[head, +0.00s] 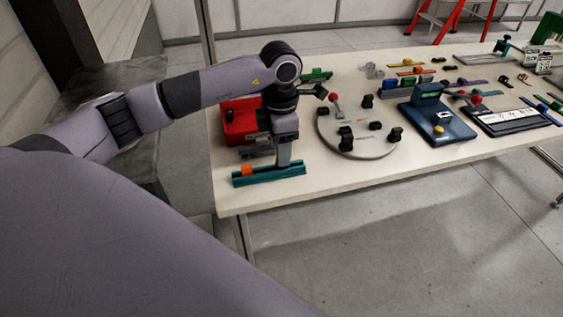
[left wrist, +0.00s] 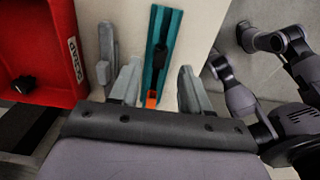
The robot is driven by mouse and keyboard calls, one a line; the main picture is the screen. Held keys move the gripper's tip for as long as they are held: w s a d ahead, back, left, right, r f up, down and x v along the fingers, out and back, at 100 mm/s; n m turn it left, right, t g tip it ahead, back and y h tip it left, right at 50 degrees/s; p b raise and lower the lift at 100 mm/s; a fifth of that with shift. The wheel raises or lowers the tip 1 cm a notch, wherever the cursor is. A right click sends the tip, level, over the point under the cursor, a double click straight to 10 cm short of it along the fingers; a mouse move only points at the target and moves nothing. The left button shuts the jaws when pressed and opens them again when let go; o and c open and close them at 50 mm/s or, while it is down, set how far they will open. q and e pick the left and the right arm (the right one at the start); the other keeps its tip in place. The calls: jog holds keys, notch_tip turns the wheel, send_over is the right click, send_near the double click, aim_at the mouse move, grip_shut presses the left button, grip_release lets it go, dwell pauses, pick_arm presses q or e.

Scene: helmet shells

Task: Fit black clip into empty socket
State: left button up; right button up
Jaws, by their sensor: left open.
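Several black clip-like blocks stand around a round grey plate (head: 355,150); one black block (head: 368,101) is at its far edge and another black block (head: 395,135) at its right. I cannot tell which socket is empty. A teal rail (head: 270,178) with an orange block (head: 247,170) lies at the table's front left. My left gripper (head: 285,160) points down over the rail. In the left wrist view its open fingers (left wrist: 158,82) stand either side of the teal rail (left wrist: 160,40), with the orange block (left wrist: 151,99) between them. My right gripper is not in view.
A red scrap bin (head: 240,121) stands behind the gripper; a small black piece (left wrist: 24,84) lies in it. A grey fixture (left wrist: 108,45) sits beside the bin. A blue fixture (head: 437,125) and a white-faced tray (head: 510,120) stand to the right. The table's front edge is close.

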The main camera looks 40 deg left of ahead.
pick_arm(q)
notch_tip(320, 180, down, 3)
jog(key=shift+w+f, duration=0.1)
jog(key=shift+d, duration=0.1)
grip_shut()
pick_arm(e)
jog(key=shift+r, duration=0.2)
